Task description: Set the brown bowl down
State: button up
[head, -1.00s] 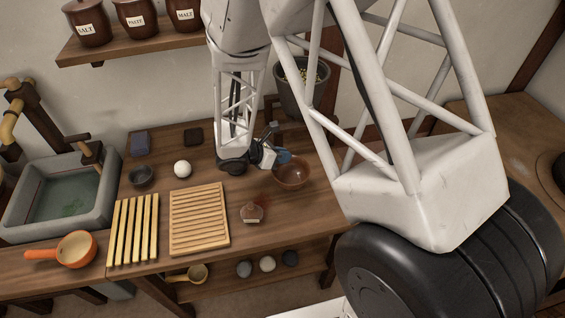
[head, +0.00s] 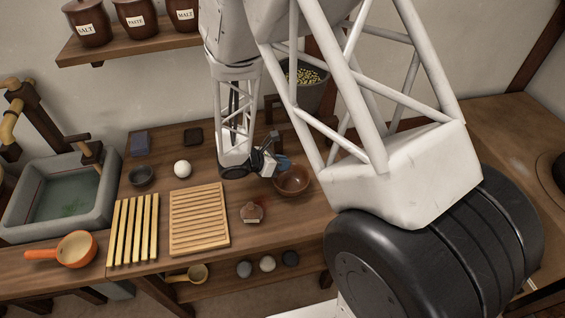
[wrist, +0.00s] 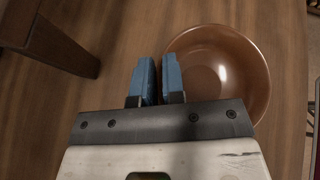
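The brown bowl (head: 291,181) is at the right part of the wooden worktop in the head view. It looks roughly upright, and I cannot tell whether its base touches the wood. In the wrist view the bowl (wrist: 225,70) lies to the right of my gripper's blue fingers (wrist: 160,80). The fingers are close together, one outside and one inside the bowl's left rim, shut on that rim. In the head view my gripper (head: 283,163) is at the bowl's upper left edge and partly hidden.
A slatted wooden rack (head: 199,218), a white ball (head: 182,169) and a dark small bowl (head: 141,176) are further left. A grey pot (head: 304,90) stands behind. Bare wood (head: 285,220) lies in front.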

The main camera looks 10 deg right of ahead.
jog(key=o, duration=0.5)
jog(key=shift+a+r, duration=0.1)
jog(key=shift+v, duration=5.9)
jog(key=s+d+r+m+g+y, duration=0.2)
jog(key=s+d+r+m+y, duration=0.1)
jog(key=s+d+r+m, duration=0.4)
jog(key=s+d+r+m+g+y, duration=0.1)
jog(key=s+d+r+m+y, duration=0.2)
jog(key=r, duration=0.6)
jog(key=shift+s+d+r+m+t+y, duration=0.55)
jog(key=shift+s+r+m+y, duration=0.45)
jog(key=shift+s+r+m, duration=1.25)
jog(key=shift+s+d+r+m+t+y, duration=0.55)
jog(key=shift+s+r+m+y, duration=0.45)
jog(key=shift+s+r+m, duration=1.3)
jog(key=shift+s+d+r+m+t+y, duration=0.55)
jog(key=shift+s+r+m+y, duration=0.9)
jog(key=shift+s, duration=1.45)
